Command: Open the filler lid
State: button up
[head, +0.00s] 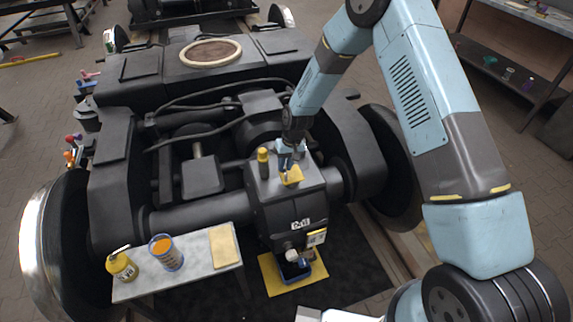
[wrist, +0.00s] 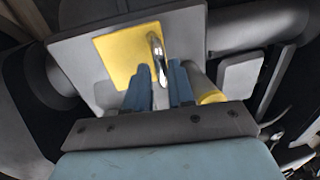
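The filler lid (head: 291,176) is a yellow square plate on top of the dark gearbox housing (head: 285,205). It lies flat and looks closed. In the wrist view the lid (wrist: 125,52) fills the upper middle and carries a shiny curved metal handle (wrist: 157,50). My gripper (head: 289,158) points down just over the lid. In the wrist view its two blue fingers (wrist: 161,72) stand apart with a narrow gap, and the handle's near end lies in line with that gap. I cannot tell whether either finger touches the handle.
A yellow-capped cylinder (head: 263,163) stands close beside the lid and shows right by the right finger (wrist: 208,92). A grey bench (head: 200,270) holds a yellow bottle (head: 121,266), an orange-filled jar (head: 166,252) and a tan pad (head: 223,245). Hoses cross the frame behind.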

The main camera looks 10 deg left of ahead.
grip_shut()
